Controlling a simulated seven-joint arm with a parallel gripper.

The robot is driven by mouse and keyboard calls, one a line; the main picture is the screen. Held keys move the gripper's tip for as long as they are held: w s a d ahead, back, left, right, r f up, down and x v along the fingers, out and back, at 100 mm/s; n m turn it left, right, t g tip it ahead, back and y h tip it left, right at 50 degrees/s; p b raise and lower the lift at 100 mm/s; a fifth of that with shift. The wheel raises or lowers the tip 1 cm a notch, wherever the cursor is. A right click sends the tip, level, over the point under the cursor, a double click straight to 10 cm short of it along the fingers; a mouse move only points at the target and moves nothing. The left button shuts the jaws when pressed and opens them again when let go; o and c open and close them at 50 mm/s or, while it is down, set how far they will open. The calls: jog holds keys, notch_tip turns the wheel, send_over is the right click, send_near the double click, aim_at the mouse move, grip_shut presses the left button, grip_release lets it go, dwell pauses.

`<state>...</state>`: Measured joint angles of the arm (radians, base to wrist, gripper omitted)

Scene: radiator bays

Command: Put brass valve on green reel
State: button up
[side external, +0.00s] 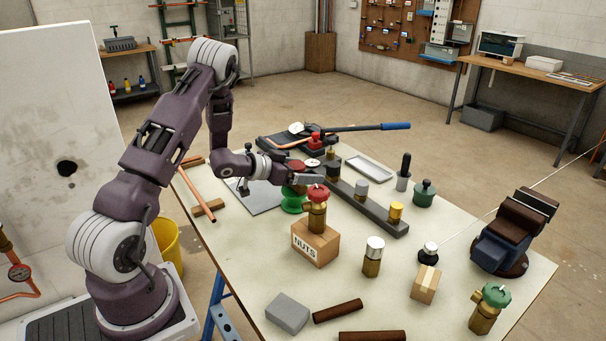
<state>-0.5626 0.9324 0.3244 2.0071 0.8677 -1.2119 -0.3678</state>
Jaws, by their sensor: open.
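A brass valve with a red handwheel (317,208) stands upright on a cardboard box marked NUTS (315,245). The green reel (293,203) stands on the table just behind and left of that box, partly hidden by my gripper and the box. My gripper (317,180) is open and reaches to the right, above the reel and close behind the red handwheel. I cannot tell whether it touches the valve. The space between its fingers is hard to see from this side.
A dark rail (367,207) with several fittings runs behind the gripper. A white-capped brass fitting (373,258), a small carton (425,284), a green-wheeled brass valve (488,311) and a vise (513,235) stand to the right. A grey block (288,313) lies in front.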

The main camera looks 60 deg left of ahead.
jog(key=v, duration=1.2)
jog(key=d+r+g+y, duration=0.4)
jog(key=d+r, duration=0.4)
jog(key=r, duration=0.5)
jog(key=s+d+r+g+h, duration=0.1)
jog(key=s+d+g+h, duration=0.3)
jog(key=s+d, duration=1.4)
jog(key=s, duration=0.3)
